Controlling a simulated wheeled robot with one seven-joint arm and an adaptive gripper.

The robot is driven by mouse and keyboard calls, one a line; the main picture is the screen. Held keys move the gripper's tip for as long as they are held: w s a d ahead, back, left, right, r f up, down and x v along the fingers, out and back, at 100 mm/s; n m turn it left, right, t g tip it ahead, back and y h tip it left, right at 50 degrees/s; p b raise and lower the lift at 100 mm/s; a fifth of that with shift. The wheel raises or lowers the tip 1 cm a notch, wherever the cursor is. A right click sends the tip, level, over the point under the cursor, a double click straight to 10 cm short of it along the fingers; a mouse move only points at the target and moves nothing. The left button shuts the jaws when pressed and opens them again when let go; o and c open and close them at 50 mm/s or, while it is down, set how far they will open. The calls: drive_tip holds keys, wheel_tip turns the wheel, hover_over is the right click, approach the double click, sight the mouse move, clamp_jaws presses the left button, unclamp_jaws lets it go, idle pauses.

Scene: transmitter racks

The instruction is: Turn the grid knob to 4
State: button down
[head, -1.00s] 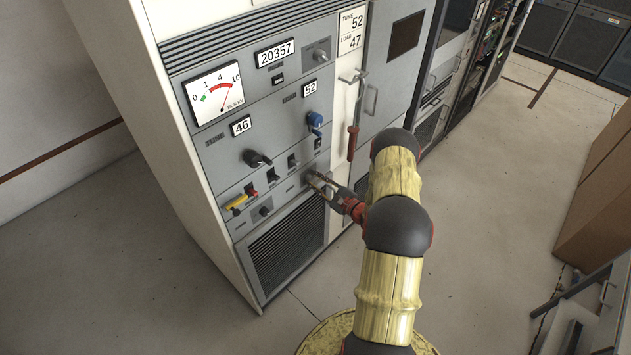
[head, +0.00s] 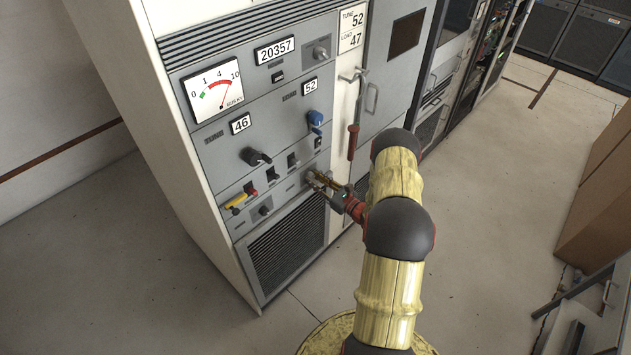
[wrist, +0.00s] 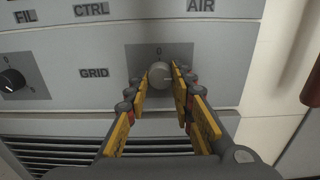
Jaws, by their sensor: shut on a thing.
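The grid knob (wrist: 159,75) is a round grey knob on a darker square plate, right of the GRID label (wrist: 94,72) in the wrist view. A 0 shows above the knob; other marks on its plate are hidden or too small to read. My gripper (wrist: 160,83) has its yellow-padded fingers on either side of the knob and is shut on it. In the head view my gripper (head: 318,183) reaches the lower right of the grey panel and mostly covers the knob.
A black knob (wrist: 12,80) sits left of the grid knob. In the head view a blue knob (head: 315,119), a black knob (head: 256,157) and a yellow-and-red handle (head: 239,202) stick out nearby. A red handle (head: 352,142) hangs at right. A vent grille (head: 287,247) lies below.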

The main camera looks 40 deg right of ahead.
drive_tip(key=m, duration=0.5)
drive_tip(key=shift+m, duration=0.4)
idle(0.4)
drive_tip(key=c, duration=1.5)
unclamp_jaws()
drive_tip(key=shift+c, duration=0.2)
drive_tip(key=shift+o, duration=0.2)
drive_tip(key=shift+s, duration=0.1)
drive_tip(key=s, duration=1.1)
drive_tip(key=shift+s+d, duration=0.4)
drive_tip(key=shift+d, duration=0.05)
